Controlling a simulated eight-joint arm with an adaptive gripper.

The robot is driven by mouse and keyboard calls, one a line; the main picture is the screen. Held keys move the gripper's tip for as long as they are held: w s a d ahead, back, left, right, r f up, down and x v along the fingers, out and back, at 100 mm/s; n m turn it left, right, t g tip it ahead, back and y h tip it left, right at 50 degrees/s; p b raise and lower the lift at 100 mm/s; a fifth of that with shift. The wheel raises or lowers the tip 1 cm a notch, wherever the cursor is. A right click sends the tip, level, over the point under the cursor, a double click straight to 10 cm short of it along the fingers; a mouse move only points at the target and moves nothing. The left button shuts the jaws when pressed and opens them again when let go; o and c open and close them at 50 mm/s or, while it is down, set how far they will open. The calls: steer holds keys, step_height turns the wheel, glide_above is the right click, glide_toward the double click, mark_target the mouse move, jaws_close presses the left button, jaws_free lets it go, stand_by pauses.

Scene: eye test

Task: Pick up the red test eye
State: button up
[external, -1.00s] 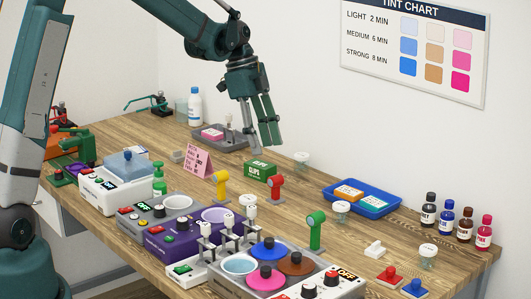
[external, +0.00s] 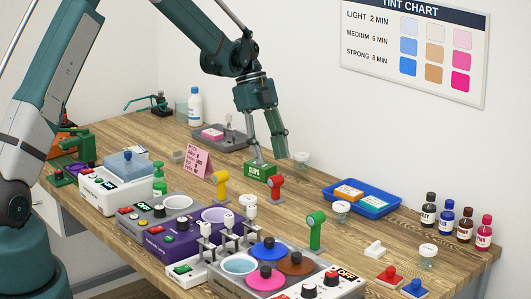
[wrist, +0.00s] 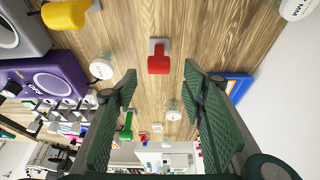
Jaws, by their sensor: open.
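The red test eye (external: 276,183) stands upright on a small grey base on the wooden table, to the right of the green clips box (external: 260,173). In the wrist view the red test eye (wrist: 158,63) shows just ahead of my fingertips, roughly centred between them and touching neither. My gripper (external: 270,160) is open and empty, above and behind the red eye near the green box in the external view. In the wrist view my gripper (wrist: 160,75) has its two fingers spread wide. Whether the fingertips touch the green box is unclear.
A yellow test eye (external: 221,186) stands to the left and a green one (external: 316,230) to the front right. A blue tray (external: 378,209) lies to the right. A clear-sided jar (external: 302,159) stands behind. Bare wood lies between the red eye and the tray.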

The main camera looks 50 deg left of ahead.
mark_target(276, 179)
steer(key=shift+x, duration=1.3)
steer(key=shift+p+x, duration=0.3)
steer(key=shift+x, duration=2.3)
steer(key=shift+s+d, duration=0.1)
steer(key=c, duration=1)
